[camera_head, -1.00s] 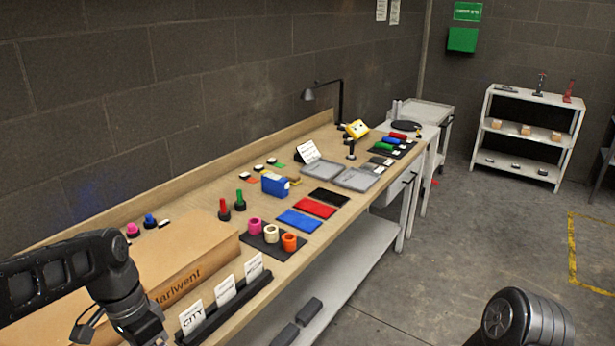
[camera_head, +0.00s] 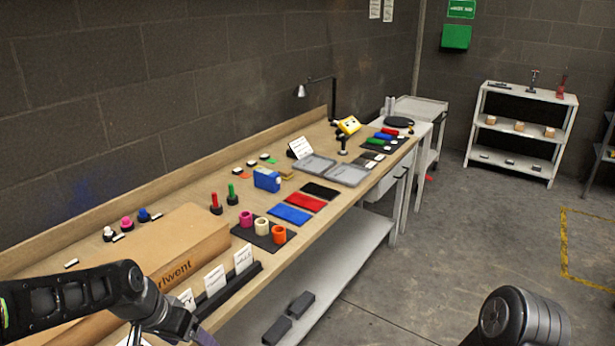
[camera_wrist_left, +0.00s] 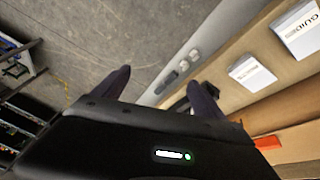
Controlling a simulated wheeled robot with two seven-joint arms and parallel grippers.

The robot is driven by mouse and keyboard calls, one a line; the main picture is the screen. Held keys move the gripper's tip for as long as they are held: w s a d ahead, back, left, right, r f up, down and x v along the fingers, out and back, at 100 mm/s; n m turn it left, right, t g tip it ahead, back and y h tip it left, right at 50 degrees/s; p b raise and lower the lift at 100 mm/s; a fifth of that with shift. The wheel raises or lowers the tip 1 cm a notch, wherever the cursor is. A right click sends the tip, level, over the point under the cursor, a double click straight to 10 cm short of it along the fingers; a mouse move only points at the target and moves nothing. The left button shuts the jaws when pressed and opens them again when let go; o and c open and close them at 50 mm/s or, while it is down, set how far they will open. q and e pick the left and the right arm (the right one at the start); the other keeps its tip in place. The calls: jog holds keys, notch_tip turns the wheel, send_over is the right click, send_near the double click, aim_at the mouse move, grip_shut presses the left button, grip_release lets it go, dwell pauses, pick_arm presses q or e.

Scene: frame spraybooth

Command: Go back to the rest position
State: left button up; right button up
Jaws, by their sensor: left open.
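My left arm enters at the lower left of the head view, and its wrist (camera_head: 172,318) is low beside the cardboard box and the card holder. In the left wrist view my left gripper (camera_wrist_left: 160,82) shows two dark fingers spread apart with nothing between them. Beyond them are the grey floor and the bench edge. A dark link of my right arm (camera_head: 522,318) shows at the lower right of the head view; its gripper is out of view.
The wooden bench (camera_head: 110,211) runs along the wall. Near my left arm are the cardboard box (camera_head: 150,240) and a black holder (camera_head: 232,296) with white cards. Several coloured parts and grey trays (camera_head: 345,175) lie farther back. Open floor (camera_head: 440,260) is at right.

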pick_arm(q)
jog(key=s+d+f+n+b, duration=0.1)
jog(key=d+f, duration=0.2)
jog(key=f, duration=0.4)
jog(key=s+d+f+n+t, duration=0.1)
jog(key=s+d+f+n, duration=0.1)
jog(key=d+f, duration=0.35)
jog(key=s+d+f+n+b, duration=0.1)
jog(key=f, duration=0.8)
jog(key=s+d+f+g+b, duration=0.1)
jog(key=s+d+f+g, duration=0.1)
jog(key=s+f, duration=0.4)
jog(key=s+d+f+g+h, duration=0.1)
jog(key=s+d+f, duration=0.4)
jog(key=s, duration=0.6)
jog(key=shift+s+f+n+g+b, duration=0.3)
jog(key=shift+s+f+g+b, duration=0.05)
jog(key=shift+g, duration=0.05)
jog(key=shift+c, duration=0.3)
